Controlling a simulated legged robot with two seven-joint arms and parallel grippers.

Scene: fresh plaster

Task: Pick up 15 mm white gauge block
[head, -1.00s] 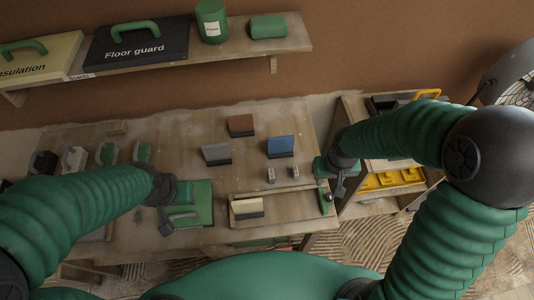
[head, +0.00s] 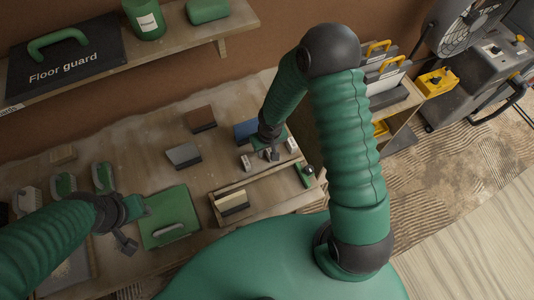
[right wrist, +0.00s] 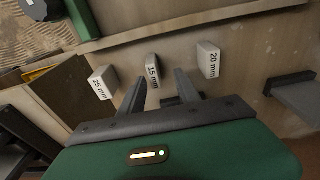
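The 15 mm gauge block (right wrist: 153,72), small and whitish with a black label, stands on the table in the right wrist view. My right gripper (right wrist: 161,78) is open, with a finger to either side of this block in the picture; contact is not visible. The 25 mm block (right wrist: 103,83) is to the left and the 20 mm block (right wrist: 209,60) to the right. In the head view my right gripper (head: 272,155) is low over the block row and hides the middle. My left gripper (head: 126,243) is beside the green case (head: 172,208); its fingers are unclear.
A wooden strip (head: 250,180) runs in front of the blocks, with a black-and-cream tool (head: 232,202) near it. A blue-faced tool (head: 245,129) and a grey one (head: 183,155) stand behind. A shelf (head: 190,47) hangs above the table.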

